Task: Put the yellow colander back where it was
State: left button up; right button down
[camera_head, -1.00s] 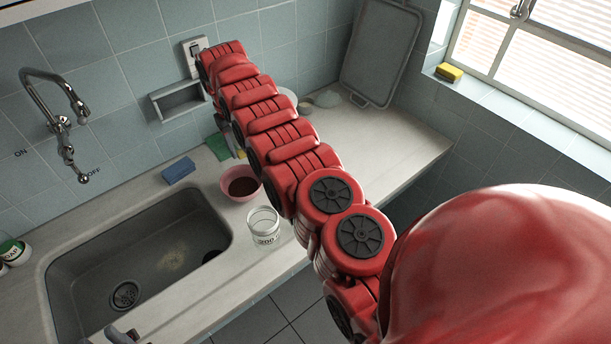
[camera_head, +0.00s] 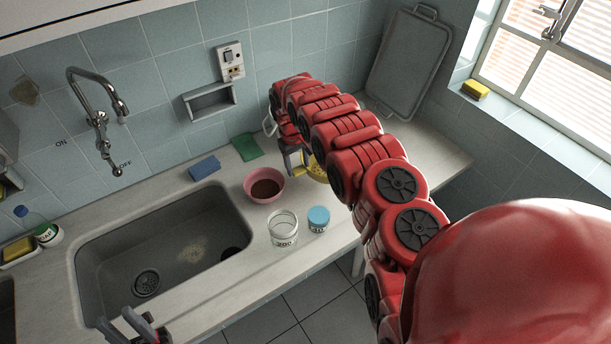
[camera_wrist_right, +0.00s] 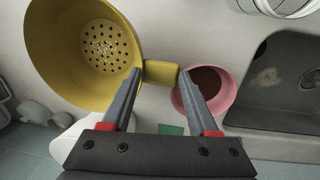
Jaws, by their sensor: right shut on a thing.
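The yellow colander (camera_wrist_right: 82,45) is in the upper left of the right wrist view, with holes in its base. My right gripper (camera_wrist_right: 161,74) has its two fingers on either side of the colander's handle and is shut on it. In the head view the colander (camera_head: 318,169) is mostly hidden behind my right arm, over the counter right of the pink bowl. I cannot tell whether it touches the counter. My right gripper (camera_head: 298,167) is partly visible beside it. My left gripper (camera_head: 124,322) is at the bottom left, empty, its fingers apart.
The pink bowl (camera_head: 250,194) with dark contents, a glass jar (camera_head: 283,231) and a blue-lidded jar (camera_head: 318,219) stand between the sink (camera_head: 165,250) and my right arm. A blue sponge (camera_head: 204,168) and green cloth (camera_head: 247,147) lie behind. A grey tray (camera_head: 408,65) leans at the back.

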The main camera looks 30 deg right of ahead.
aim_at(298, 170)
notch_tip(298, 170, down, 2)
jog(key=shift+f, duration=0.25)
jog(key=shift+f+p, duration=0.35)
jog(key=shift+f, duration=0.2)
notch_tip(298, 170, down, 3)
jog(key=shift+r+b, duration=0.15)
jog(key=shift+b, duration=0.4)
jog(key=shift+c, duration=0.7)
grip_release()
